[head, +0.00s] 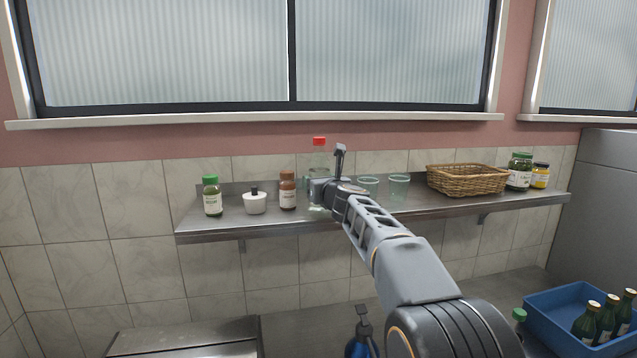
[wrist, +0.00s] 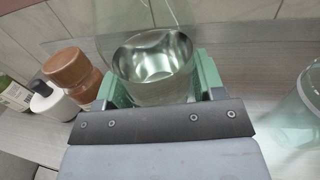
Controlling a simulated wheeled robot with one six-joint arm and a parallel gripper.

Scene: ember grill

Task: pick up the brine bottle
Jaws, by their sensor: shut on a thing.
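A clear bottle with a red cap (head: 319,141) is upright at the shelf, right of the brown jar; no label on it is readable. I take it for the brine bottle. My gripper (head: 322,190) is at the bottle's lower body and hides part of it. In the wrist view, my green jaws (wrist: 160,90) are shut on its clear, shiny round body (wrist: 155,62), one jaw on each side. I cannot tell whether its base touches the shelf.
On the metal shelf (head: 400,212) stand a green-capped bottle (head: 212,197), white pot (head: 255,204) and brown jar (head: 288,191) to the left. Close on the right are two glass cups (head: 399,187), then a wicker basket (head: 466,179). A blue crate (head: 560,325) is lower right.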

